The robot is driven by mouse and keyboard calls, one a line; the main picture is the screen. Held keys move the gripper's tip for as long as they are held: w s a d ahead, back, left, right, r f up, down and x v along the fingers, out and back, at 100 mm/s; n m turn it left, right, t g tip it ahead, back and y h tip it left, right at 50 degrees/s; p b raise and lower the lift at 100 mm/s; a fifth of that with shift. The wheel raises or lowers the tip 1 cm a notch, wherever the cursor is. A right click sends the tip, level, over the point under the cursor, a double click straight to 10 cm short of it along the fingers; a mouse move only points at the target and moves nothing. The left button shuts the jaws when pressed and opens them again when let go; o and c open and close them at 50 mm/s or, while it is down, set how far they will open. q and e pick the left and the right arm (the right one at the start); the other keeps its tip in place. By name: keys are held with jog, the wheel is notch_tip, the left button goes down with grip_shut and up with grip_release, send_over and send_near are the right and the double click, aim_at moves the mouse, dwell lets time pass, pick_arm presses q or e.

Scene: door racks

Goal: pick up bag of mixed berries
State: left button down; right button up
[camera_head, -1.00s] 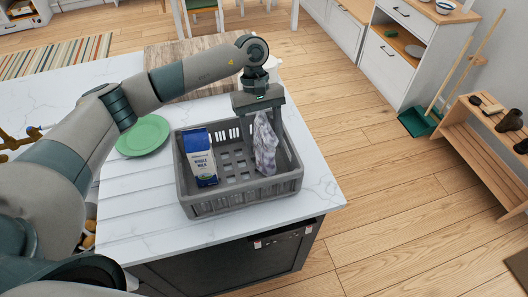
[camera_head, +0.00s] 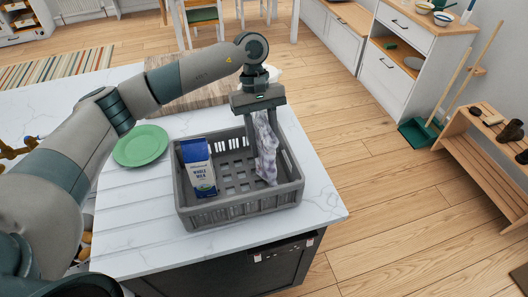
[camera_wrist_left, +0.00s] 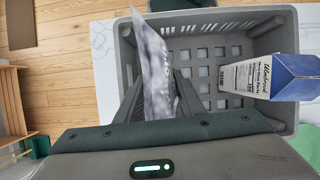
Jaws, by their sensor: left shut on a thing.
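The bag of mixed berries (camera_head: 265,150) is a pale, purple-grey speckled pouch, upright at the right side of a grey crate (camera_head: 240,206). My left gripper (camera_head: 264,120) reaches down from above and is shut on the bag. In the left wrist view the bag (camera_wrist_left: 157,70) stands between the two fingers (camera_wrist_left: 160,98). A blue and white milk carton (camera_head: 198,167) stands in the left part of the crate; it also shows in the left wrist view (camera_wrist_left: 262,77). I cannot tell whether the bag's lower end touches the crate floor. My right gripper is not in view.
The crate stands on a white marble counter (camera_head: 130,225) near its right edge. A green plate (camera_head: 140,146) lies left of the crate. A wooden board (camera_head: 190,95) is behind it. Wooden floor is open to the right, with a wooden bench (camera_head: 490,165) farther off.

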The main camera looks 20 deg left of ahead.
aim_at(265, 126)
pick_arm(q)
notch_tip(265, 126, up, 6)
jog(key=b, duration=0.2)
jog(key=shift+b, duration=0.4)
jog(key=shift+r, duration=0.6)
